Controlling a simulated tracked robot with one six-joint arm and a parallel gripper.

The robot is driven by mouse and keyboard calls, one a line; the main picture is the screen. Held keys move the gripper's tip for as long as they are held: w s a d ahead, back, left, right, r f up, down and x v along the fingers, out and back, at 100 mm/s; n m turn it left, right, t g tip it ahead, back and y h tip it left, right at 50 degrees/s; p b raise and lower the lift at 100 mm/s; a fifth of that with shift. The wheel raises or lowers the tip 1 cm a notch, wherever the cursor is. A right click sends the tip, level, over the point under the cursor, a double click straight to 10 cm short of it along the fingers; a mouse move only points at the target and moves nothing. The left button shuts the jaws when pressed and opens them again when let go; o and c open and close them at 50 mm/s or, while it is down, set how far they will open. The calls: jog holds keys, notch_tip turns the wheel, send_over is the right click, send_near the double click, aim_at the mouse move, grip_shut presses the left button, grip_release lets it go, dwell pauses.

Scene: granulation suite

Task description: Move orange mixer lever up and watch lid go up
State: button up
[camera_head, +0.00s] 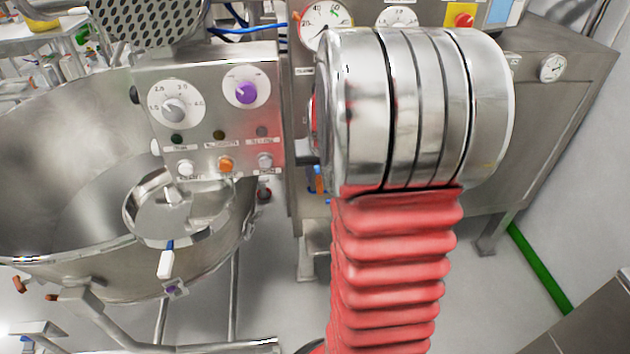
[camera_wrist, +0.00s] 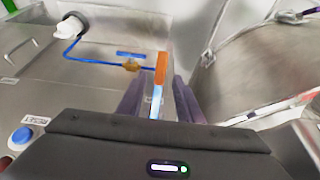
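In the wrist view, an orange lever (camera_wrist: 161,68) with a pale blue lower part stands beyond my gripper, near the picture's middle. My gripper (camera_wrist: 158,92) has two dark purple fingers, one to each side of the lever's line, with space between them. It looks open, and I cannot tell whether the lever is between the fingers or beyond them. In the head view, a small orange-capped switch (camera_head: 226,165) sits on a steel control panel (camera_head: 207,60); I cannot tell if it is the same lever. My gripper is not visible there. No mixer lid can be made out for certain.
A large steel bowl (camera_head: 60,170) stands at left in the head view, with a blue-and-white handle (camera_head: 167,260) at its front. A steel cabinet (camera_head: 560,90) is at right. In the wrist view, a blue cable (camera_wrist: 95,60) and blue button (camera_wrist: 21,136) are on the left.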

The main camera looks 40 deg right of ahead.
aim_at(318, 178)
jog(key=shift+x, duration=1.55)
jog(key=shift+c, duration=0.2)
grip_shut()
